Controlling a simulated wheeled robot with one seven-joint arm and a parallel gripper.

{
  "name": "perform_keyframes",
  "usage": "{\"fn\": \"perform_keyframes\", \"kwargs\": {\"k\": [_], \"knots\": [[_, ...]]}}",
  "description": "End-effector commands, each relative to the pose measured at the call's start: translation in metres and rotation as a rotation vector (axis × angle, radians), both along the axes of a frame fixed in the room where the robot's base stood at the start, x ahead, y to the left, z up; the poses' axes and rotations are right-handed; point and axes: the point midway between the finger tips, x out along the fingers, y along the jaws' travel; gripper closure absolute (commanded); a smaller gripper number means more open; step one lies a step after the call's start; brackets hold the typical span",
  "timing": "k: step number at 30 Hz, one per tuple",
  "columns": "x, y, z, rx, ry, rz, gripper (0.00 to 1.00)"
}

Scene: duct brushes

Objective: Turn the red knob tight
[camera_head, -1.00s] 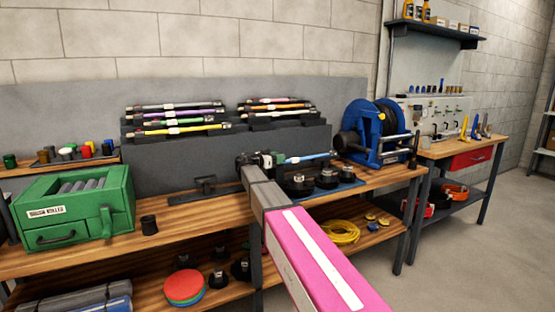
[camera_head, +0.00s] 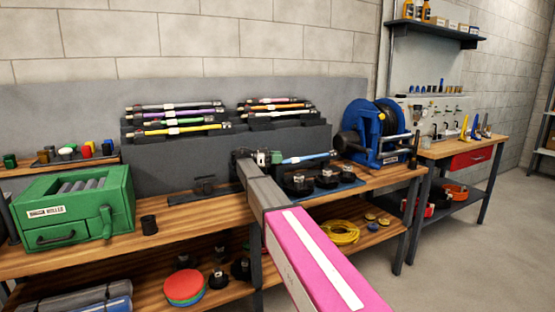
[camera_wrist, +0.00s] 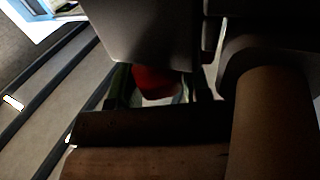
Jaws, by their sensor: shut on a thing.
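The red knob (camera_wrist: 155,80) shows dimly in the wrist view, between the two dark fingers of my gripper (camera_wrist: 155,90). The fingers are shut on it. Much of the knob is hidden by my wrist and by dark shapes in front. In the head view my gripper (camera_head: 266,158) is at the back of the wooden bench, in front of the grey rack. The knob cannot be made out there. A blue rod (camera_head: 308,158) extends to the right from beside my gripper.
Several dark round brush heads (camera_head: 327,178) stand below and right of my gripper. A blue hose reel (camera_head: 372,135) is further right. A green roller box (camera_head: 75,208) is at the left. The grey rack (camera_head: 225,155) holds several coloured rods.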

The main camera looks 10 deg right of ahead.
Motion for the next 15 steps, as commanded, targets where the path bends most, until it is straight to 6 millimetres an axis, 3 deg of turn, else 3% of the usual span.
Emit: {"fn": "perform_keyframes", "kwargs": {"k": [15], "knots": [[0.0003,0.0006,-0.0001,0.001,0.000,-0.144,0.80]]}}
